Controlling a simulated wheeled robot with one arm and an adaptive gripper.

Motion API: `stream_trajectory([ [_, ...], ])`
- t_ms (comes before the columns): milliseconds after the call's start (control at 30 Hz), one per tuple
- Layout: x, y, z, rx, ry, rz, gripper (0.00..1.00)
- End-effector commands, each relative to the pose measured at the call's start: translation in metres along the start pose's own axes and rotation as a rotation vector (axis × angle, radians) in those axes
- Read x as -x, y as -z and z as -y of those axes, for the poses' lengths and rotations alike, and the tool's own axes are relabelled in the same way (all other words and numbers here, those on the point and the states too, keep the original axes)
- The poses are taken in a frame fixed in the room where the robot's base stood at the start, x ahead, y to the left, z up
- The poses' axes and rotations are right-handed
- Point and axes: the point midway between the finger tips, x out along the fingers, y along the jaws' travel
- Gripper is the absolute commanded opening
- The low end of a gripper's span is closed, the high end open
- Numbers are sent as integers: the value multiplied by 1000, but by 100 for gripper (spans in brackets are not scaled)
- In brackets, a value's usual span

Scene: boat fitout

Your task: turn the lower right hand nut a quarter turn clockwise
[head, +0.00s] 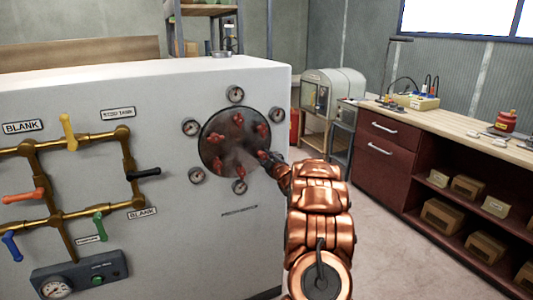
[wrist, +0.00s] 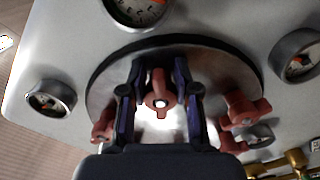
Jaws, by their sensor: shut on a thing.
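A dark round plate (head: 232,145) with several red wing nuts is set in the front of the white cabinet. My gripper (head: 270,160) reaches in from the right to the plate's lower right edge, where the red lower right nut (head: 262,155) is partly hidden by it. In the wrist view my gripper (wrist: 159,75) has its two dark fingers on either side of that red nut (wrist: 158,102); it is shut on the nut. The nut's wing points roughly along the fingers in that view. Other red nuts show at the wrist view's right (wrist: 245,108) and left (wrist: 103,125).
Several round gauges (head: 235,94) ring the plate, close to the nuts. Brass pipes with coloured valve handles (head: 68,132) are at the left of the cabinet (head: 200,80). A workbench (head: 460,145) stands at the right, with open floor between.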

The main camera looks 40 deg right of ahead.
Motion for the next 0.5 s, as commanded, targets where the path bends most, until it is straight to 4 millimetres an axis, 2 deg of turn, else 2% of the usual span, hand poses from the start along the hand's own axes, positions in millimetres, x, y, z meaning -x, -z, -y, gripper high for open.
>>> stream_trajectory([
  [500, -1, 5, 6, -488, 3, -2, 0],
])
